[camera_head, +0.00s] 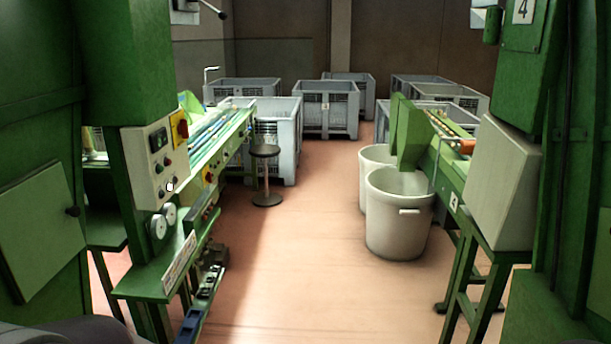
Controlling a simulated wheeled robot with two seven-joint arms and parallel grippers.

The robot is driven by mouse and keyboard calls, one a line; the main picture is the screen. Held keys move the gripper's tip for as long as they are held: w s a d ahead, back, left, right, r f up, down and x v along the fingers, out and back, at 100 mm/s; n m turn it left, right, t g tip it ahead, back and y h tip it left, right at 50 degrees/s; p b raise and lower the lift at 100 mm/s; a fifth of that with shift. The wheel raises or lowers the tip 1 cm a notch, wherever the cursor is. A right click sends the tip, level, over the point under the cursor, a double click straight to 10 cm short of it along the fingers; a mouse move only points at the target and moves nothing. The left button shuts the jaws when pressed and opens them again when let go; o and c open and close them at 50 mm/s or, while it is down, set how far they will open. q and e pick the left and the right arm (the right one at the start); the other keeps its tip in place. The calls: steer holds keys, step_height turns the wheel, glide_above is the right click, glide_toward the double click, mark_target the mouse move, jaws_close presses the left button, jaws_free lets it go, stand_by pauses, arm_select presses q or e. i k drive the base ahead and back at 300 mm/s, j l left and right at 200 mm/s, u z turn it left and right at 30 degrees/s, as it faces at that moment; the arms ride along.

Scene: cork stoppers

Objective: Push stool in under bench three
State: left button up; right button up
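A round stool (266,151) with a dark seat, a single post and a round base stands on the floor left of the aisle. It is beside the right edge of a long green bench (232,132) on the left. Its seat is outside the bench edge, not under it. I cannot read a number three on any bench. Neither of my grippers is clearly in view; only a dark shape shows at the bottom left edge.
Two grey bins (399,215) stand by the right-hand green machine (467,175). Grey crates (326,107) fill the back. A control box (156,160) and green legs line the left. The middle aisle floor (310,240) is clear.

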mark_target(262, 151)
steer(key=i, duration=2.5)
steer(key=i+j+u, duration=0.2)
steer(key=i, duration=1.75)
steer(key=i+l+u, duration=0.2)
steer(key=i, duration=1.8)
steer(key=i+l+z, duration=0.2)
steer(key=i, duration=1.7)
steer(key=k+j, duration=0.05)
steer(key=j, duration=0.05)
